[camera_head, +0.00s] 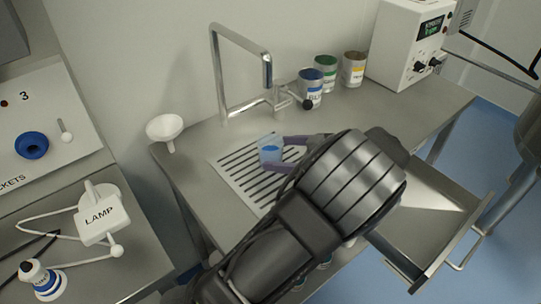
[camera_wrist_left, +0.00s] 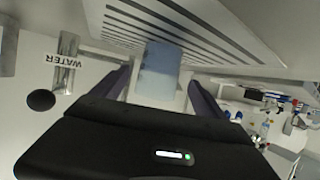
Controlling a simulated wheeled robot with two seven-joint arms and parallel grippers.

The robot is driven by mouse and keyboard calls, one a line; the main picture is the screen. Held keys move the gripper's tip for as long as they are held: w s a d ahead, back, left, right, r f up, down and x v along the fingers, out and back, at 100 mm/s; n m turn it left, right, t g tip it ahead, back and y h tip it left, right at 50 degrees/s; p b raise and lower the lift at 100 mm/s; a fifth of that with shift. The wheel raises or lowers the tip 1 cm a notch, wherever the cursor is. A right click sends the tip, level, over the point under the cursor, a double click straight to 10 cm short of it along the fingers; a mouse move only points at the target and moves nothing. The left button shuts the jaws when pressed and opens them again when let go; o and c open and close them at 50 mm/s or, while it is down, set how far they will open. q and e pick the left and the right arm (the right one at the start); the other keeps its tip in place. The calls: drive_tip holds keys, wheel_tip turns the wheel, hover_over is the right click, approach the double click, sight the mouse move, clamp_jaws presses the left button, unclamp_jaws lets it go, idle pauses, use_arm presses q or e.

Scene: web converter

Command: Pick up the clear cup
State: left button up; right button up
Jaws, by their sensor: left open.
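The clear cup (camera_head: 270,148), with blue showing in it, stands upright on the slotted drain grate (camera_head: 240,172) below the tap. It also shows in the left wrist view (camera_wrist_left: 159,62), pale blue, against the grate slots. My left gripper (camera_head: 275,154) is open, with one purple finger on each side of the cup. In the wrist view the cup lies between the two fingers of my left gripper (camera_wrist_left: 158,80), and I see no clear contact. My left arm covers part of the counter. My right gripper is not in view.
A metal tap (camera_head: 267,70) arches behind the cup. A white funnel (camera_head: 165,128) stands to the left. Several labelled cans (camera_head: 311,86) and a white instrument box (camera_head: 408,45) stand at the back right. An open drawer (camera_head: 430,215) juts out at the right.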

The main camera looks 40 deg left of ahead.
sight(261, 151)
use_arm(q)
drive_tip(key=shift+x, duration=0.9)
drive_tip(key=shift+a+p, duration=0.4)
drive_tip(key=shift+a, duration=0.05)
drive_tip(key=p+x, duration=0.1)
drive_tip(key=x, duration=0.2)
drive_tip(key=shift+a+f, duration=0.1)
drive_tip(key=shift+a, duration=0.2)
drive_tip(key=shift+a+f, duration=0.2)
drive_tip(key=shift+a, duration=0.1)
drive_tip(key=shift+c, duration=0.5)
